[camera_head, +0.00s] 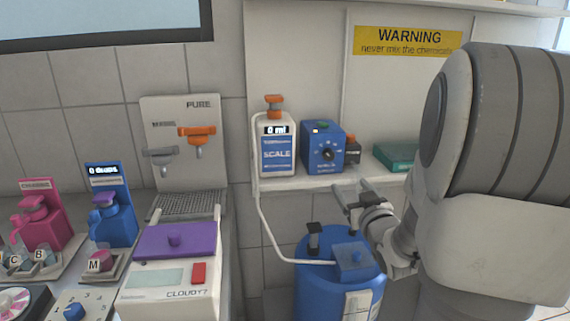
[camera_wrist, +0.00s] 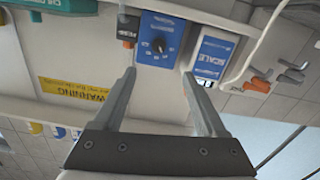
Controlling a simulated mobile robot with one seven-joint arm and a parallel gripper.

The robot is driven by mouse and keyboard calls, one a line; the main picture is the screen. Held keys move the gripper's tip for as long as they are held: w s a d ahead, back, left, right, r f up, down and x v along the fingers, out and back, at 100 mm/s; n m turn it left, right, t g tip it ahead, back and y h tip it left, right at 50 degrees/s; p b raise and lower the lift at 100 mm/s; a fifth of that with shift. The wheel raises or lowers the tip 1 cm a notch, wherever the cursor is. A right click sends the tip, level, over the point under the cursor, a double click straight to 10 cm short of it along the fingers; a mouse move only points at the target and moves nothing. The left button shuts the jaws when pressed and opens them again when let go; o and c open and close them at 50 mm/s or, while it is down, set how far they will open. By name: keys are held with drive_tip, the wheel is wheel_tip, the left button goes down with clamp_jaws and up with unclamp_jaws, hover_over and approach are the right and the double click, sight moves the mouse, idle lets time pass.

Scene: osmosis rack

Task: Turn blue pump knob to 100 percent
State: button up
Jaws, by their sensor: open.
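The knob's exact setting is too small to read.
A white scale bottle (camera_head: 277,150) reading 0 ml stands left of the pump, and a small dark box with an orange top (camera_head: 352,149) is close on its right. A teal box (camera_head: 396,157) lies farther right. A blue barrel (camera_head: 318,272) stands below the shelf.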

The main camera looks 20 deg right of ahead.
sight(330, 156)
drive_tip(key=x, duration=1.1)
drive_tip(key=b+x, duration=0.1)
drive_tip(key=x, duration=0.5)
drive_tip(key=shift+w+d+r, duration=0.1)
drive_tip(key=shift+w+r, duration=0.05)
drive_tip(key=shift+r, duration=0.15)
clamp_jaws()
